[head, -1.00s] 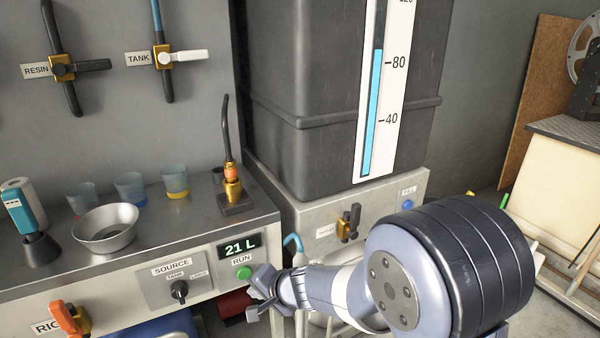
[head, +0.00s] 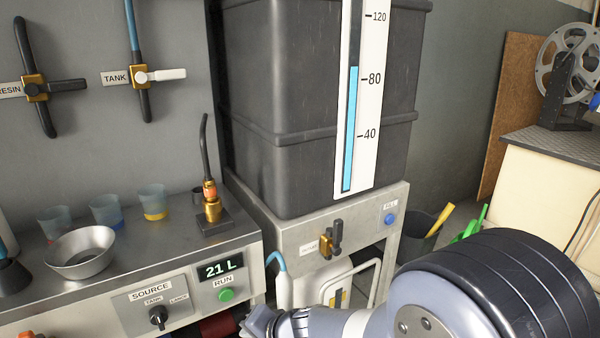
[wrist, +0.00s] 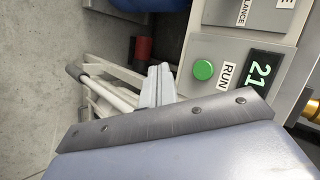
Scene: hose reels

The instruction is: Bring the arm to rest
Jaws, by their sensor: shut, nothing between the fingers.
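My gripper (head: 262,325) is at the bottom edge of the head view, just below and right of the green RUN button (head: 226,295), apart from it. In the wrist view my gripper's fingers (wrist: 158,84) are together, with nothing between them. The RUN button (wrist: 203,70) shows there on the panel to the right of the fingers. My arm (head: 440,300) reaches in from the lower right of the head view.
A steel bench (head: 130,260) with a metal bowl (head: 80,252) and cups stands left. A dark tank (head: 290,110) sits on a stand (head: 300,235) with an outlet valve (head: 331,238). A white tubular frame (head: 352,282) is below it. A reel (head: 566,62) stands far right.

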